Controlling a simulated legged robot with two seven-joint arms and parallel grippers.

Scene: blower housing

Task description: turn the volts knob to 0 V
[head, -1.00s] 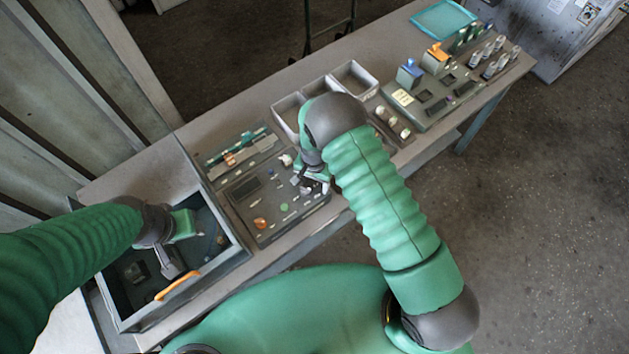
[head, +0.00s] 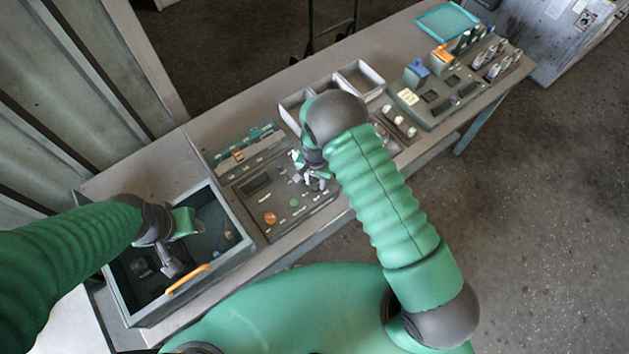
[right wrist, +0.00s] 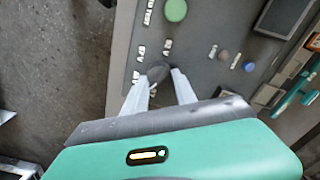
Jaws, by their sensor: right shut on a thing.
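My right gripper (head: 320,184) is low over the panel's right part. In the right wrist view, its two pale fingers (right wrist: 163,80) are shut on a dark round knob (right wrist: 157,73), one finger on each side. In the head view, the gripper hides the knob.
A green button (right wrist: 176,10) and an orange knob (head: 270,218) sit on the same panel. White bins (head: 360,80) stand behind my right arm. More panels with switches (head: 440,88) and a teal tray (head: 447,20) are farther along the bench.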

